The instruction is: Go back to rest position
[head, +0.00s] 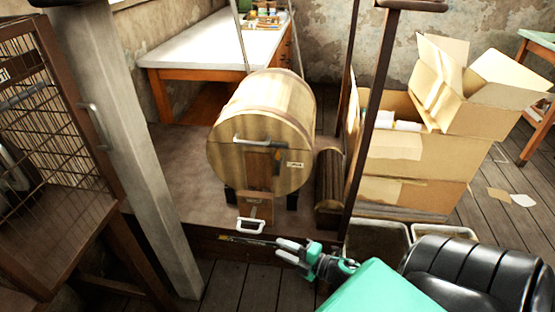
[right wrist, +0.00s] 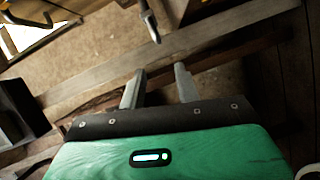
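My right gripper (head: 286,250) reaches in from the lower right of the head view, in front of a low platform edge. Its two grey fingers are apart, with nothing between them. The right wrist view also shows the fingers (right wrist: 159,86) spread and empty. A wooden barrel-shaped drum (head: 258,150) lies on its side behind the gripper, with a metal handle on its front. A small white handle (head: 250,226) sticks out below it, close to the gripper but apart from it. My left gripper is not in view.
A grey post (head: 112,130) and a wire-fronted cabinet (head: 48,140) stand at left. Large open cardboard boxes (head: 415,170) stand at right, behind a thin dark post (head: 368,120). A white-topped workbench (head: 195,50) is at the back. Low bins (head: 375,240) sit right of the gripper.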

